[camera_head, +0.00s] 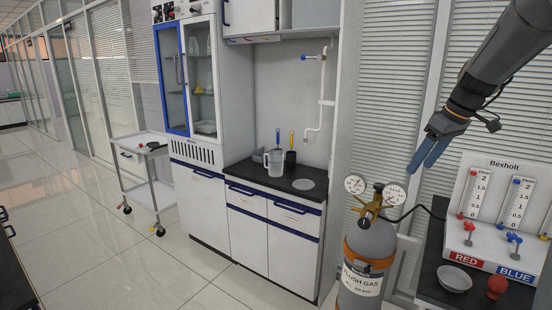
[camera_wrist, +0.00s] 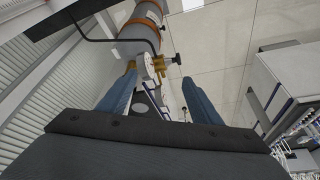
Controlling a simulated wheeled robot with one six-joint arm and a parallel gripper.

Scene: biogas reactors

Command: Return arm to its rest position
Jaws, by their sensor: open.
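My gripper (camera_head: 428,153) hangs in the air at the upper right of the head view, at the end of my raised dark arm. Its blue fingers point down and to the left. In the wrist view its two blue fingers (camera_wrist: 161,98) stand apart with nothing held between them. The flush gas cylinder (camera_head: 366,262) stands below it, with two gauges and a brass valve on top. The cylinder also shows beyond the fingers in the wrist view (camera_wrist: 137,38). The gripper appears apart from it.
A panel marked Bexholt (camera_head: 494,200) with red and blue valves stands on a dark bench at the right. A white bowl (camera_head: 454,279) and a red knob-like object (camera_head: 497,287) are before it. A counter holds a jug (camera_head: 274,163). A trolley (camera_head: 146,175) stands left; floor there is open.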

